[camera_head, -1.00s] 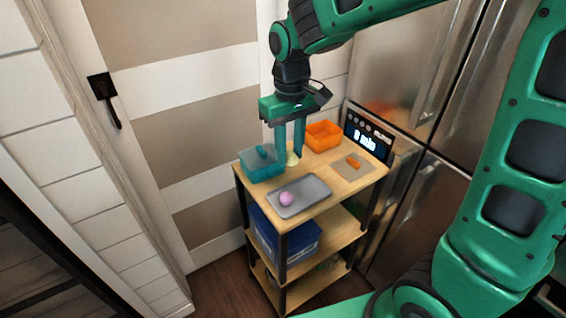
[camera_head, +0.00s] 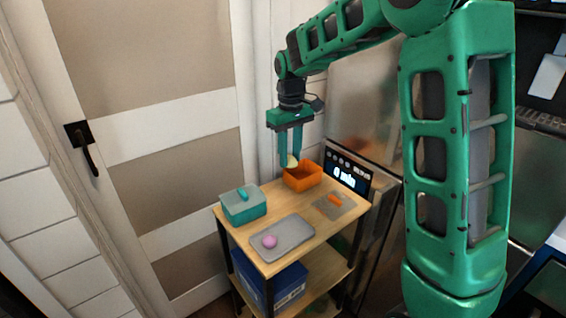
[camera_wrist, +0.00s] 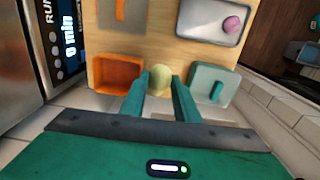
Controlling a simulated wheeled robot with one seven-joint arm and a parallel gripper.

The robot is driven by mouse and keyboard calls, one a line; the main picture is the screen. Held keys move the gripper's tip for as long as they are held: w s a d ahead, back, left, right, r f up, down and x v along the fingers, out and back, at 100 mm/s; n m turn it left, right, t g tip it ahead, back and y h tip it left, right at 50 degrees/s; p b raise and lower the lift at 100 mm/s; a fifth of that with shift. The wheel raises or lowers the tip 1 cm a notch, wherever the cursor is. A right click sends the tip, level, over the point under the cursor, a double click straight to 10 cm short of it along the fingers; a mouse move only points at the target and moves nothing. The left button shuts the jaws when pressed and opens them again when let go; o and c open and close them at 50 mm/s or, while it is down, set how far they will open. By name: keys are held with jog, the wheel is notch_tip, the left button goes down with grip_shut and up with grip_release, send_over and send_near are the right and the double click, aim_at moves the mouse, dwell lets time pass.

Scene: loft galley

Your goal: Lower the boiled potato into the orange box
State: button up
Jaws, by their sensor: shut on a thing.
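My gripper (camera_head: 291,160) is shut on the boiled potato (camera_head: 292,162), a pale yellow lump between the fingertips. The wrist view shows the potato (camera_wrist: 160,78) held between the two green fingers (camera_wrist: 160,90). The orange box (camera_head: 303,180) is an open box at the back of the wooden cart top. In the head view the potato shows at the box's left back side, seemingly above rim height. In the wrist view the orange box (camera_wrist: 118,76) lies just left of the potato, so the potato appears beside the opening rather than over its middle.
A grey tray (camera_head: 290,240) holds a pink round thing (camera_head: 269,241). A grey mat (camera_head: 350,209) bears an orange stick (camera_head: 335,199). A timer display (camera_head: 345,176) stands behind at right.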

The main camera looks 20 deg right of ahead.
jog(key=w+d+f, duration=0.3)
jog(key=w+d, duration=0.2)
jog(key=w, duration=0.2)
jog(key=shift+w+d+f, duration=0.15)
jog(key=shift+d, duration=0.05)
jog(key=shift+f, duration=0.1)
dwell(0.6)
jog(key=shift+f, duration=2.6)
jog(key=shift+f, duration=0.15)
jog(key=o, duration=1.1)
notch_tip(320, 180, up, 11)
